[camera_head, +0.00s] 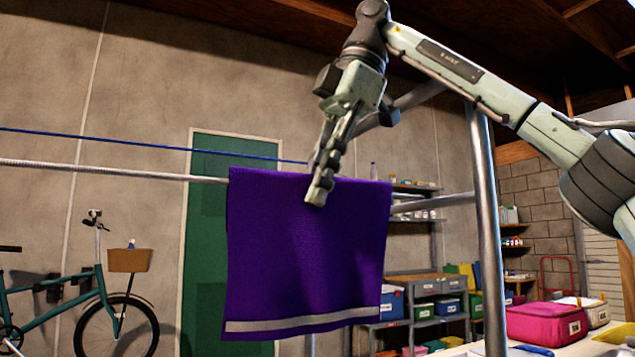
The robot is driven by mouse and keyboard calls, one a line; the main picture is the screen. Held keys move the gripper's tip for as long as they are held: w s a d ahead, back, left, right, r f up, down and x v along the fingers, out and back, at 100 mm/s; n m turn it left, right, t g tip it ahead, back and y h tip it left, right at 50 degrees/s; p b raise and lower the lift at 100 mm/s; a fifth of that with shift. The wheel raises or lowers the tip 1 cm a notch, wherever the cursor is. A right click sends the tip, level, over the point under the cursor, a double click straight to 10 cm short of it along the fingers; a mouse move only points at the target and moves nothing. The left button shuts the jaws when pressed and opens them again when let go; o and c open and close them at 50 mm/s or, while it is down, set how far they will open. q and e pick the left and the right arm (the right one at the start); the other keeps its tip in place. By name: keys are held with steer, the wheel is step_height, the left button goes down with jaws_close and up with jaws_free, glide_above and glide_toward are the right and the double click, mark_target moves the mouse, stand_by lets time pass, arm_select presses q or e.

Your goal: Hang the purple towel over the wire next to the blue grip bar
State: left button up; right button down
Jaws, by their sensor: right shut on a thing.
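The purple towel (300,260), with a grey stripe near its lower edge, hangs spread out at the centre. My right gripper (320,190) reaches down from above and is shut on the towel's top edge, right of its middle. A pale wire (110,172) runs in from the left and meets the towel's left edge just below the top corner. Whether the towel lies over this wire or in front of it, I cannot tell. A thin blue line (150,146) runs above and behind it. I see no clear blue grip bar. My left gripper is not in view.
A metal post (487,230) with a side bar (435,201) stands right of the towel. Behind are a green door (205,240), a bicycle (85,290) and shelves with bins (425,308). A pink case (547,322) sits at lower right.

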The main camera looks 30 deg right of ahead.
step_height(320, 180, up, 3)
steer(key=shift+f+p, duration=0.15)
steer(key=shift+p, duration=0.65)
steer(key=shift+w+r+p, duration=0.1)
steer(key=shift+r+p, duration=0.25)
steer(key=shift+r, duration=2.3)
steer(key=shift+d+r, duration=0.1)
steer(key=shift+r, duration=0.25)
